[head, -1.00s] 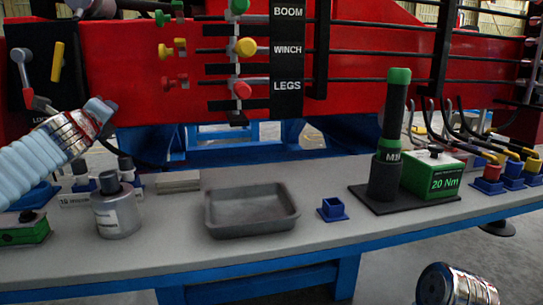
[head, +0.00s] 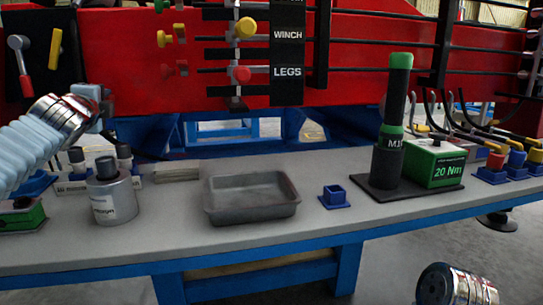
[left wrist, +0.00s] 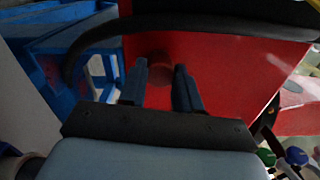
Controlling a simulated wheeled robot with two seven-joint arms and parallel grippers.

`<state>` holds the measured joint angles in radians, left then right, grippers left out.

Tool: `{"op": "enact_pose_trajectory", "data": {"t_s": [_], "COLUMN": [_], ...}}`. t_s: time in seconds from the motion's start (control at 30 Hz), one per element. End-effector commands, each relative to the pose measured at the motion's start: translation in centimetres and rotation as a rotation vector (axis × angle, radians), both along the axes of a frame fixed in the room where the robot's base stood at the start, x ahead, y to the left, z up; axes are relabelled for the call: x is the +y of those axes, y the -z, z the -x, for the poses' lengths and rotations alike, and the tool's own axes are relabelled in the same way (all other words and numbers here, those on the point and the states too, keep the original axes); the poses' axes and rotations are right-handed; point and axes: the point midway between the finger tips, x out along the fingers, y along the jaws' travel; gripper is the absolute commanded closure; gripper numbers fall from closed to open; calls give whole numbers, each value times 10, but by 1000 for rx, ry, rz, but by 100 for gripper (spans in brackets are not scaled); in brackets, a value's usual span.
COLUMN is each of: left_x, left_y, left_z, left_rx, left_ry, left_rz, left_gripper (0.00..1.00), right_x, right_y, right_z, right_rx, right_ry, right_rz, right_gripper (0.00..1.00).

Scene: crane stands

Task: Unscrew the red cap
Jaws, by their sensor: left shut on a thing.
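The red cap (left wrist: 161,73) is a dark red, faceted shape against the red panel in the left wrist view. It sits between the two dark fingers of my left gripper (left wrist: 160,70), which is shut on it. In the head view my left gripper (head: 103,103) reaches the red panel's lower left, above the bench. I cannot make out the cap there; the gripper seems to cover it. My right gripper is out of view; only a chrome part of my right arm shows at the bottom right.
The grey bench (head: 260,245) holds a metal cylinder (head: 113,200), an empty grey tray (head: 252,213), a small blue holder (head: 334,196), a dark tool with green bands (head: 390,140) and a green 20 Nm box (head: 436,165). Levers and hoses line the red panel (head: 130,70).

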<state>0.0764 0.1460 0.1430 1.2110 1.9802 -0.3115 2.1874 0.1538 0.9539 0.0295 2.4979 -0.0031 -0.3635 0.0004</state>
Motion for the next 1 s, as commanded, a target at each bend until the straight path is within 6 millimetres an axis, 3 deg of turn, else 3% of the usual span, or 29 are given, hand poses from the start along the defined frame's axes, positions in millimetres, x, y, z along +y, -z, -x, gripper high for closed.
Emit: {"op": "enact_pose_trajectory", "data": {"t_s": [0.03, 0.2, 0.5, 0.8, 1.0], "left_x": [0, 0, 0, 0, 0], "left_y": [5, 2, 1, 3, 0], "left_z": [0, 0, 0, 1, 1], "left_rx": [-22, -68, -74, -170, -177], "left_ry": [-1, 0, -1, -1, -2], "left_rz": [77, 275, 304, 694, 731], "left_gripper": [100, 100, 100, 100, 100], "right_x": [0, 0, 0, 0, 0], "right_y": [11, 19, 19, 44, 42], "right_z": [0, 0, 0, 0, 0], "right_rx": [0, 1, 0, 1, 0], "right_ry": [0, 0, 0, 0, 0], "right_rz": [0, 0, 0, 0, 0], "right_gripper": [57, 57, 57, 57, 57]}}
